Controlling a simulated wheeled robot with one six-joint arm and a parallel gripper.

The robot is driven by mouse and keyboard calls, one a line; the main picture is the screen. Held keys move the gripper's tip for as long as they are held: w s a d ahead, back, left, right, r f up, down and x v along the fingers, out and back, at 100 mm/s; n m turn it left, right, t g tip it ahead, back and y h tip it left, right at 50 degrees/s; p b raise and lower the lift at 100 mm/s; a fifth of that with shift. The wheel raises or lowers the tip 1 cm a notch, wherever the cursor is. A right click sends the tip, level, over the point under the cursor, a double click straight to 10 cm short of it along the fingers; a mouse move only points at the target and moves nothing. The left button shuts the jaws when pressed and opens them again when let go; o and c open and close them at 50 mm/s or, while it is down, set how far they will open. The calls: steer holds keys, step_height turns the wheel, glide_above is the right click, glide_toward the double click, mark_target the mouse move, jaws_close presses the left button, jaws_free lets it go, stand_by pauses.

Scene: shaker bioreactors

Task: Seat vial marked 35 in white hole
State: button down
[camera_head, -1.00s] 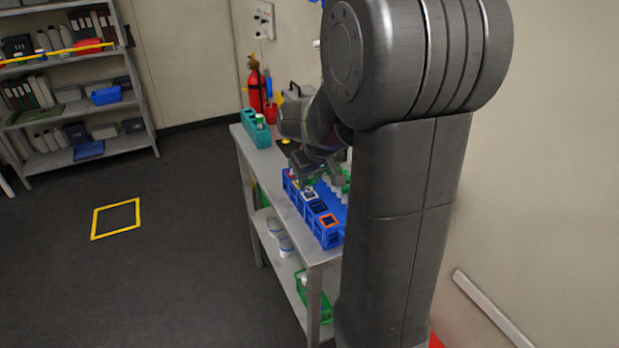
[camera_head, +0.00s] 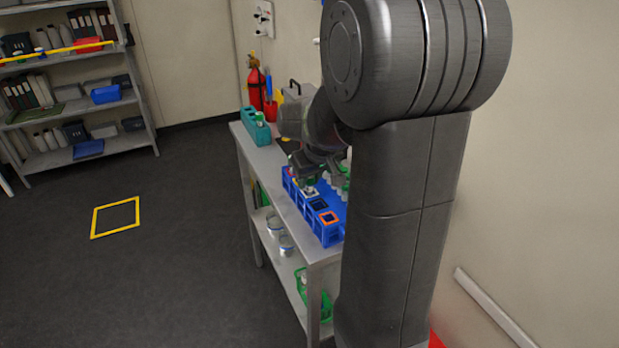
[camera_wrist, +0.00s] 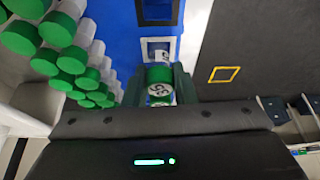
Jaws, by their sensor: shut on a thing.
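The vial with the green cap (camera_wrist: 160,85) is between the fingers of my gripper (camera_wrist: 160,90), which is shut on it. Its cap bears a white disc with dark digits that look like 35, turned over. The white hole (camera_wrist: 147,43) is a white square frame on the blue rack (camera_wrist: 115,20), just beyond the cap in the wrist view. The vial's lower end is lined up at the hole; I cannot tell how deep it is. In the head view my gripper (camera_head: 307,168) is over the white hole (camera_head: 311,192), which is partly covered.
The blue rack also has a black-framed hole (camera_head: 318,205) and an orange-framed hole (camera_head: 329,218). Several green-capped vials (camera_wrist: 60,30) stand close on the left in the wrist view.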

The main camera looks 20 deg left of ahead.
steer(key=shift+f, duration=0.3)
steer(key=c, duration=1.1)
jaws_free()
steer(key=shift+r, duration=0.1)
steer(key=v, duration=1.3)
steer(key=shift+r, duration=0.4)
steer(key=shift+f, duration=0.1)
steer(key=x, duration=1.3)
steer(key=shift+f, duration=0.35)
steer(key=shift+r, duration=0.2)
